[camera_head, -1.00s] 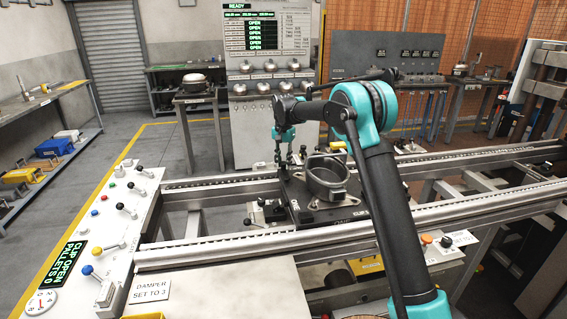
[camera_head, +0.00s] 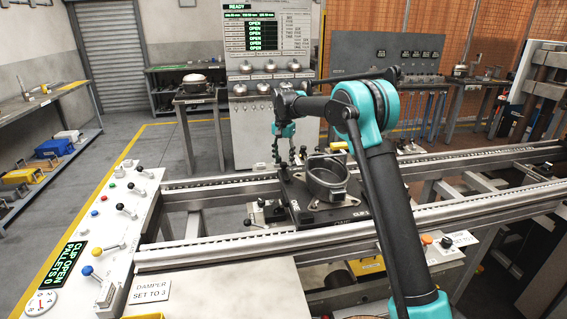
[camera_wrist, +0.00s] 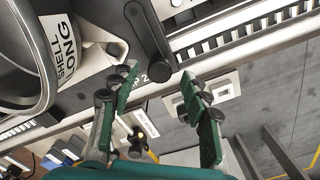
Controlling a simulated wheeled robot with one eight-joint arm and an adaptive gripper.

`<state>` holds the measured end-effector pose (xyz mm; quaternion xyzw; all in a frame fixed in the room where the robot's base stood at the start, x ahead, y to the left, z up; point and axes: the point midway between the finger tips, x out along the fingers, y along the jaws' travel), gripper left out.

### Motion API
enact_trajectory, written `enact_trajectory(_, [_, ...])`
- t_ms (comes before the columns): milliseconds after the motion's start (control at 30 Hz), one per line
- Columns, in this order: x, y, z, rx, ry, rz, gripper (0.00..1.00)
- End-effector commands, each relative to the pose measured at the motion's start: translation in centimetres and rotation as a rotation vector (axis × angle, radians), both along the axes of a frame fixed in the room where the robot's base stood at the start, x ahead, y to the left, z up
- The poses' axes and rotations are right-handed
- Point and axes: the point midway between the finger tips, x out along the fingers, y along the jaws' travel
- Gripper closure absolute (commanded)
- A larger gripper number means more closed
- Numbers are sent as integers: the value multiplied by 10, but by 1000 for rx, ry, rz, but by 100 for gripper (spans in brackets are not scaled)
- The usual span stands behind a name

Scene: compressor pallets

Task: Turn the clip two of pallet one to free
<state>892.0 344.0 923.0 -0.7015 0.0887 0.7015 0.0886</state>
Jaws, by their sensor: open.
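Pallet one (camera_head: 322,217) is a dark plate on the conveyor rails, with a grey ring-shaped shell (camera_head: 326,178) on it. In the wrist view the shell (camera_wrist: 22,60) carries a label reading SHELL LONG. A dark lever clip (camera_wrist: 148,42) with rounded ends lies at the pallet's edge, beside what looks like a printed 2; I take it as clip two. My gripper (camera_wrist: 158,78) is open, its fingers spread on either side of the clip's near end, with nothing visibly between them. Contact cannot be told. In the head view my gripper (camera_head: 284,158) is at the pallet's far left corner.
Conveyor rails (camera_head: 245,244) run along both sides of the pallet. A control panel (camera_head: 113,235) with levers and a display reading CLIP OPEN, PALLETS 0 stands at left. A grey cabinet (camera_head: 262,120) with OPEN readouts stands behind my gripper. Floor at left is clear.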

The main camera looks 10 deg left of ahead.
Motion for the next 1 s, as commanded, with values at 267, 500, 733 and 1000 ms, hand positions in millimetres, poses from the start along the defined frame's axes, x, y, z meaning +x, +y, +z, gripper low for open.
enact_trajectory(267, [0,0,57,0,0,0,53])
enact_trajectory(500, [0,0,90,0,0,0,53])
enact_trajectory(733, [0,0,99,0,0,0,53])
enact_trajectory(1000, [0,0,98,0,0,0,53])
